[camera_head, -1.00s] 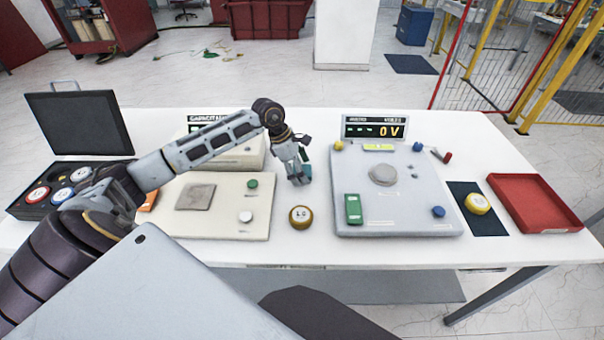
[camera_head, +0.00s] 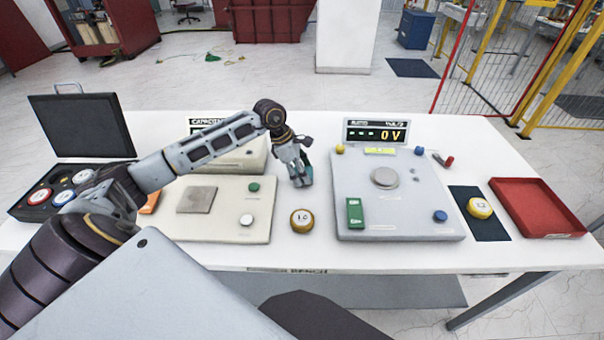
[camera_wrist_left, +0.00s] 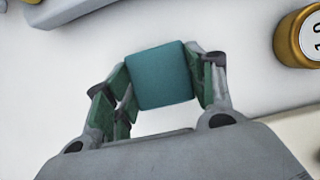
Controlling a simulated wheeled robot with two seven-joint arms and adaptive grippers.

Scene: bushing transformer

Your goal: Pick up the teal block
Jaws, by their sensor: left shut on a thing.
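The teal block (camera_wrist_left: 160,76) sits between the two fingers of my left gripper (camera_wrist_left: 163,84) in the left wrist view, and the pads press on both its sides. In the head view my left gripper (camera_head: 301,176) is low over the white table, between the beige panel and the grey panel. Only a sliver of the teal block (camera_head: 307,160) shows there, mostly hidden by the fingers. I cannot tell whether the block touches the table. My right gripper is not in view.
A gold-rimmed cylinder (camera_head: 302,221) stands just in front of my left gripper. The grey panel (camera_head: 400,210) is close on the right, the beige panel (camera_head: 218,222) on the left. A red tray (camera_head: 535,206) and a yellow cylinder (camera_head: 479,208) lie farther right.

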